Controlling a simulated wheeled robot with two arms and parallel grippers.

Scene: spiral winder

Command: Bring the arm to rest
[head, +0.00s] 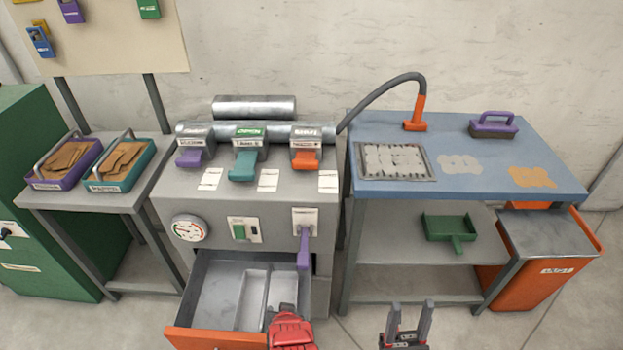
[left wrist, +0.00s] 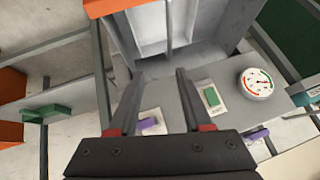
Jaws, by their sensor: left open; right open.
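My right gripper (head: 408,318) is at the bottom of the head view, fingers pointing up and apart. It is empty, over the floor in front of the blue-topped table. My left gripper (left wrist: 158,78) shows in the left wrist view with its two dark fingers apart and nothing held between them. In that view the machine's front lies beyond it, with a purple lever (left wrist: 150,122) seen between the fingers. A red part, probably of my left arm, shows at the drawer's right front in the head view; the left fingertips are not clear there.
The grey machine's drawer (head: 212,292) is pulled out and looks empty. The purple lever (head: 303,248) hangs down on the machine's front, right of the gauge (head: 189,228). The blue-topped table (head: 460,180) and orange bin (head: 545,278) stand right. Open floor lies around my right gripper.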

